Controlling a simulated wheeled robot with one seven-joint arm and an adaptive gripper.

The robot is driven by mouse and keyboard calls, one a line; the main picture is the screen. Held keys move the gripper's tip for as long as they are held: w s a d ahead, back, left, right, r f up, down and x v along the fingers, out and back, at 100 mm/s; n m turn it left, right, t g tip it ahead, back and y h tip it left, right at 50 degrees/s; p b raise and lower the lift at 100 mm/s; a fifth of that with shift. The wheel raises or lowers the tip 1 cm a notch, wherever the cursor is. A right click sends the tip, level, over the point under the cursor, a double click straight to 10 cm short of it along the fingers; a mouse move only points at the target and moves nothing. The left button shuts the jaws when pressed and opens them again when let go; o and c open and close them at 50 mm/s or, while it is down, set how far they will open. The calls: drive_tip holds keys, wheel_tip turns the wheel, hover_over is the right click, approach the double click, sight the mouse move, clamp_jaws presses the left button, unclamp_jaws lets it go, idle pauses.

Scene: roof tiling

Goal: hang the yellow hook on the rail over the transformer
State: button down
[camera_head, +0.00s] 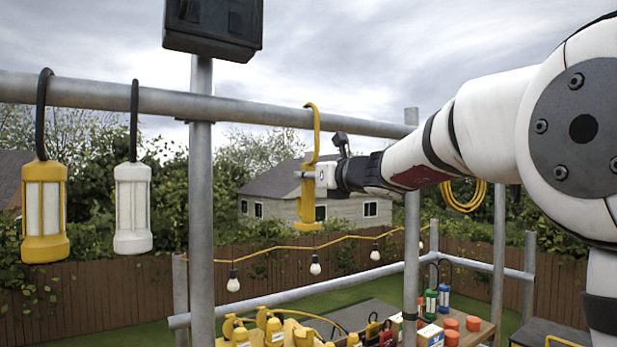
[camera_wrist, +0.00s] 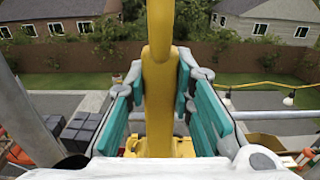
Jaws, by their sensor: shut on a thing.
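The yellow hook (camera_head: 307,208) is upright at the grey rail (camera_head: 258,111). Its curved top is at rail height and seems to pass over the rail; I cannot tell whether it rests on it. My gripper (camera_head: 312,174) comes from the right and is shut on the hook's shank below the rail. In the wrist view the yellow shank (camera_wrist: 159,75) stands between the teal finger pads of my gripper (camera_wrist: 158,100), with a wider yellow base below. I cannot identify the transformer for sure.
A yellow lamp (camera_head: 44,212) and a white lamp (camera_head: 132,208) hang from the rail at left. A dark box (camera_head: 212,28) tops the grey post (camera_head: 201,230). A table below holds several yellow items and bottles. A yellow cable coil (camera_head: 460,196) hangs behind my arm.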

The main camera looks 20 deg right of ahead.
drive_tip(key=c, duration=1.3)
unclamp_jaws()
drive_tip(key=v, duration=1.2)
drive_tip(key=s+a+f+n+g+y, duration=0.1)
drive_tip(key=s+a+f+n+g, duration=0.35)
drive_tip(key=s+f+n, duration=0.3)
drive_tip(key=s+a+f+n+g, duration=0.3)
drive_tip(key=s+a+f+n, duration=0.35)
drive_tip(key=n, duration=0.25)
drive_tip(key=shift+s+d+f+n+g+h, duration=0.75)
drive_tip(key=shift+s+d+f+n+h, duration=0.45)
drive_tip(key=shift+s+f+n, duration=1.65)
drive_tip(key=shift+s+d+f+n+g+h, duration=0.75)
drive_tip(key=shift+s+d+f+n+h, duration=0.4)
drive_tip(key=shift+s+f+n, duration=1.7)
drive_tip(key=shift+s+d+f+n+g+h, duration=0.85)
drive_tip(key=shift+s+d+f+n, duration=0.95)
drive_tip(key=shift+s, duration=1.65)
